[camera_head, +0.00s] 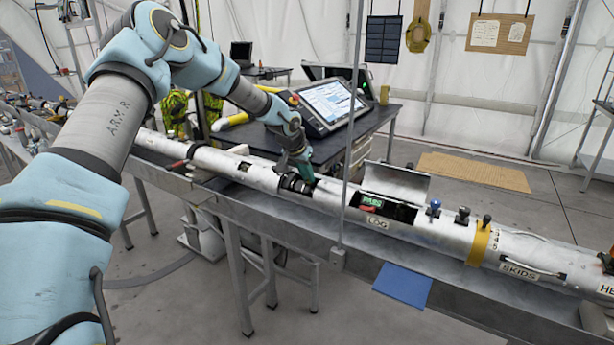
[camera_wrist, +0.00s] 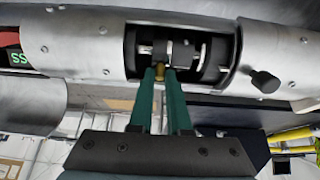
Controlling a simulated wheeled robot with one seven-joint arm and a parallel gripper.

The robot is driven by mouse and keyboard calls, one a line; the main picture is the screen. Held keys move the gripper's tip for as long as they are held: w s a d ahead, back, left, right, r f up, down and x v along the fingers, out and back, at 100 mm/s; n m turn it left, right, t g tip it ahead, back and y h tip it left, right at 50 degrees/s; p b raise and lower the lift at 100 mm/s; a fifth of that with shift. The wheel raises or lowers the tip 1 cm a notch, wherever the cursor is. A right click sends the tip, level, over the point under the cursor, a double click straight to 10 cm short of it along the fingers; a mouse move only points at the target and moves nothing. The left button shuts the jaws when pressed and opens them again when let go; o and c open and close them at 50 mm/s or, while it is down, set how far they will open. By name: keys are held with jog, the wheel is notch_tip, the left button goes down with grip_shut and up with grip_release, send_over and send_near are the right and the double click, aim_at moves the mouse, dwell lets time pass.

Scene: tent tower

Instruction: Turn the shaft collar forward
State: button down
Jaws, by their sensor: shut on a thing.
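The shaft collar (camera_wrist: 181,53) is a dark grey ring on a shaft, inside an open window in the long silver tube (camera_wrist: 78,38). A small brass-coloured piece (camera_wrist: 159,73) shows below it, between the tips of my gripper (camera_wrist: 162,75). The two green fingers are close together and shut on this piece of the collar. In the head view my gripper (camera_head: 301,170) reaches down to the black section (camera_head: 294,184) of the tube. The collar's far side and the exact finger contact are hidden.
An open hatch lid (camera_head: 396,182) stands up on the tube to the right, near a green display (camera_head: 371,203). A black knob (camera_wrist: 265,80) sticks out beside the window. A console screen (camera_head: 332,102) stands on the table behind. A thin upright pole (camera_head: 351,120) crosses in front.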

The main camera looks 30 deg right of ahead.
jog(key=c, duration=0.9)
grip_release()
jog(key=shift+o, duration=0.2)
jog(key=b+v, duration=0.3)
jog(key=v, duration=0.7)
jog(key=shift+a+r+b, duration=0.15)
jog(key=shift+r+b, duration=0.15)
jog(key=shift+b, duration=0.1)
jog(key=shift+s, duration=0.1)
